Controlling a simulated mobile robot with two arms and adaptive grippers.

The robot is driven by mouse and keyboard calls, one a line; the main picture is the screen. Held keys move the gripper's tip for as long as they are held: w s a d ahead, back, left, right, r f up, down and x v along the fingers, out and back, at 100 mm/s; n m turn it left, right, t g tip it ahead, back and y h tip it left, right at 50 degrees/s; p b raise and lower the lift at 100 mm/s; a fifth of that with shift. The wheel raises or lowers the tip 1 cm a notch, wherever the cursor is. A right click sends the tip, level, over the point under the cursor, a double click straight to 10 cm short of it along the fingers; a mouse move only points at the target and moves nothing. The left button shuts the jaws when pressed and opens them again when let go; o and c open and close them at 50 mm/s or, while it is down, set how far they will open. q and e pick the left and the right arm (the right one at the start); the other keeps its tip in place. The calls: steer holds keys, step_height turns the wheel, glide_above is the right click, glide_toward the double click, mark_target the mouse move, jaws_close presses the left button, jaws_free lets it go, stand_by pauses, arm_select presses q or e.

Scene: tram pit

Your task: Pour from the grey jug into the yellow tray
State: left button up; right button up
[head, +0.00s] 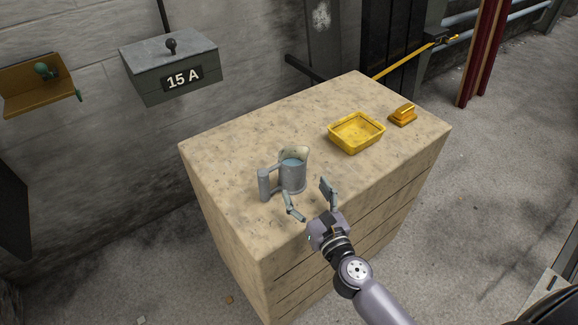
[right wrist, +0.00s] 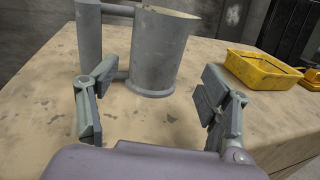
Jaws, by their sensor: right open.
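The grey jug (head: 292,174) stands upright on the cabinet top, with its handle to the left and bluish contents showing inside its mouth. The yellow tray (head: 356,132) lies behind and to the right of it and looks empty. My right gripper (head: 309,199) is open just in front of the jug, with its fingers apart and nothing between them. In the right wrist view the jug (right wrist: 160,52) stands beyond the open fingers, and the tray (right wrist: 262,70) shows at the upper right. My left gripper is in neither view.
The stone-coloured cabinet (head: 230,165) has bare top space around the jug. An orange-yellow object (head: 403,115) lies right of the tray near the edge. A grey box marked 15 A (head: 170,68) and a brown wall bracket (head: 38,84) are on the wall behind.

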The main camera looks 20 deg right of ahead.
mark_target(299, 180)
steer(key=w, duration=0.3)
steer(key=shift+w+a, duration=0.2)
steer(key=shift+w, duration=0.15)
steer(key=w, duration=0.1)
steer(key=w+p, duration=0.1)
steer(key=w, duration=0.1)
steer(key=w+r, duration=0.1)
steer(key=shift+w+a+p, duration=0.3)
steer(key=shift+a+p, duration=0.05)
steer(key=shift+w+f, duration=0.1)
steer(key=shift+w, duration=0.35)
steer(key=shift+s, duration=0.1)
steer(key=shift+c, duration=0.7)
steer(key=c, duration=0.9)
